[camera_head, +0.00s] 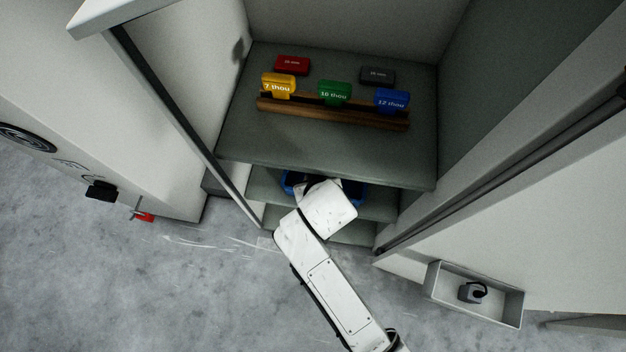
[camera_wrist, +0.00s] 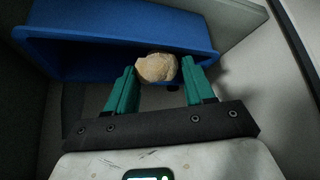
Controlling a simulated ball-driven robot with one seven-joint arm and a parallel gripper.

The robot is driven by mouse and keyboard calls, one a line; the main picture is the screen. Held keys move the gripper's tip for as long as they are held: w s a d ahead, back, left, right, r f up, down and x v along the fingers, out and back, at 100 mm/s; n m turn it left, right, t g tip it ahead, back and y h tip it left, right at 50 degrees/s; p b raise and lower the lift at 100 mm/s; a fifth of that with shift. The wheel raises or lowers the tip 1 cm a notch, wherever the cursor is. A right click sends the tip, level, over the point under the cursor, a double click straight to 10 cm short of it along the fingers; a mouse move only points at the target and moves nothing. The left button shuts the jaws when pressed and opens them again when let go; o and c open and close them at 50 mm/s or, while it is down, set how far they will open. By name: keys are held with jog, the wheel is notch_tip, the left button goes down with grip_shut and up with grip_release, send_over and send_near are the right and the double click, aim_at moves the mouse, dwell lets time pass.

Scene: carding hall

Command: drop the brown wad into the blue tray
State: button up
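The brown wad (camera_wrist: 157,68) is a pale tan, rounded lump in the wrist view. It sits between the green fingertips of my gripper (camera_wrist: 158,72), which look closed on its sides. The blue tray (camera_wrist: 75,36) lies just beyond the fingertips, with the wad at its near edge in the picture; I cannot tell how high the wad is above it. In the head view the blue tray (camera_head: 291,182) stands on a lower shelf of the cabinet, largely hidden by my arm. My fingers and the wad are hidden there.
The upper shelf (camera_head: 300,143) overhangs the tray and bears a wooden rack (camera_head: 335,117) with yellow, green and blue labelled pieces, with red and dark blocks behind. Cabinet sides stand close on both sides. A grey bin (camera_head: 505,308) holding a small object is at right.

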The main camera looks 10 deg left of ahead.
jog(key=shift+o, duration=1)
jog(key=shift+r, duration=0.15)
jog(key=shift+s+d+r+p, duration=0.1)
jog(key=shift+s+r+p, duration=0.1)
jog(key=shift+r+p, duration=0.7)
jog(key=s+d+p, duration=0.1)
jog(key=s+d, duration=0.3)
jog(key=s, duration=0.7)
jog(key=shift+s+d+p, duration=0.2)
jog(key=shift+p, duration=0.15)
